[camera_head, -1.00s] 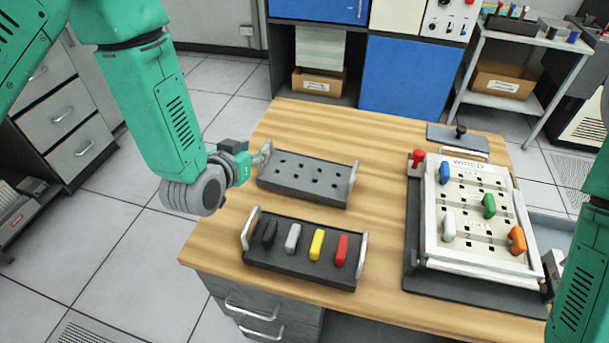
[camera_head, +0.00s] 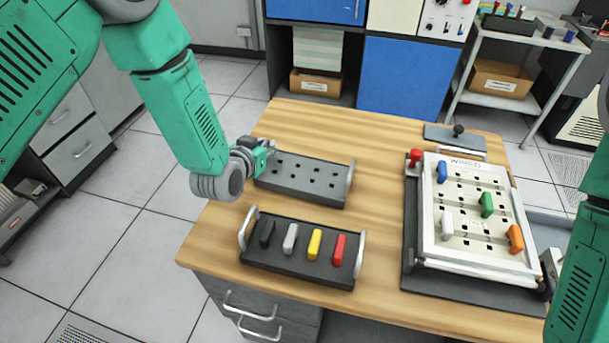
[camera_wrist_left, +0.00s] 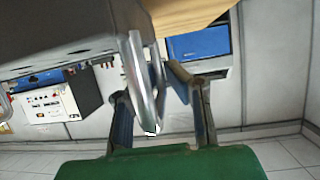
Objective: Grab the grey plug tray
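The grey plug tray (camera_head: 300,182), with rows of empty holes, lies at the back left of the wooden table. Its right handle (camera_head: 349,182) is in plain view; my left gripper (camera_head: 264,150) covers its left handle in the head view. In the left wrist view this metal handle (camera_wrist_left: 142,80) stands between the two fingers of my left gripper (camera_wrist_left: 168,70), close to the left finger and partly hiding it. The fingers look apart, with a gap between the tips; I see no firm hold. My right gripper is not visible.
A black tray (camera_head: 252,254) with black, white, yellow and red plugs lies in front of the grey tray. A white board (camera_head: 467,200) with coloured plugs stands on the right. Bare wood (camera_head: 385,160) lies between. My right arm is at the right edge.

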